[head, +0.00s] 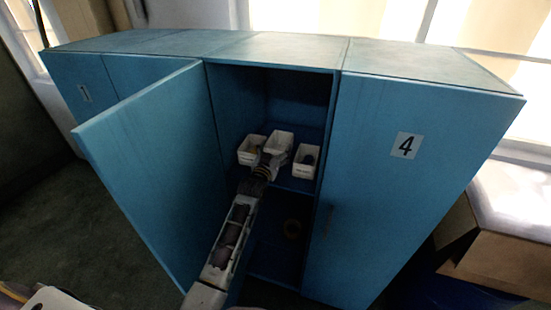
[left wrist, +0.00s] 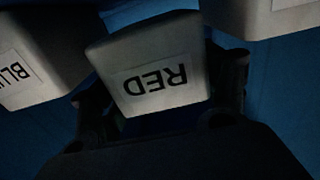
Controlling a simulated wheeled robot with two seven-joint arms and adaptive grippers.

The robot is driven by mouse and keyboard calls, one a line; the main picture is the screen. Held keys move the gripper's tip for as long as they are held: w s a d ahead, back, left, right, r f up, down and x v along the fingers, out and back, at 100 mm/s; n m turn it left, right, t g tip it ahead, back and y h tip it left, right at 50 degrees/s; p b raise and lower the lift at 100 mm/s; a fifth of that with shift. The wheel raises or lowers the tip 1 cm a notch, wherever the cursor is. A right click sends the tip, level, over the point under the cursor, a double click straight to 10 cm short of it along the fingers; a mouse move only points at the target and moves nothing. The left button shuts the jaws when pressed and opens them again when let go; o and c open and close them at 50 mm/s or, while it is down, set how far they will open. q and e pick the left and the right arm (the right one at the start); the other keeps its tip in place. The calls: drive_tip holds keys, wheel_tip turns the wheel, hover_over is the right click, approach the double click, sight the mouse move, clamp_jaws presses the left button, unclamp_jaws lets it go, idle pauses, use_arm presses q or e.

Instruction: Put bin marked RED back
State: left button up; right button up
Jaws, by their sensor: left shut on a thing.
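The white bin marked RED (left wrist: 155,72) fills the middle of the left wrist view, its label upside down. In the head view the same bin (head: 279,141) is the middle one of three on the cabinet shelf. My left gripper (left wrist: 165,105) has a dark finger on each side of the bin and is shut on it. In the head view my left gripper (head: 268,168) reaches into the open cabinet at shelf height. The bin looks slightly higher than its neighbours; whether it touches the shelf I cannot tell. My right gripper is not in view.
A bin marked BLU (left wrist: 22,70), its label cut off, stands close on one side. Another white bin (head: 305,162) stands to the right in the head view. The open blue door (head: 150,180) is left of my arm; cabinet door 4 (head: 415,180) is shut at right.

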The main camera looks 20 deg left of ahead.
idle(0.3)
use_arm(q)
drive_tip(key=shift+f, duration=1.9)
drive_tip(key=shift+f, duration=0.15)
drive_tip(key=o, duration=0.7)
drive_tip(key=shift+o, duration=0.2)
drive_tip(key=shift+r, duration=0.2)
drive_tip(key=shift+s+f, duration=0.15)
drive_tip(key=shift+s, duration=0.25)
drive_tip(key=s, duration=1.1)
drive_tip(key=shift+a+b, duration=0.2)
drive_tip(key=shift+b, duration=0.2)
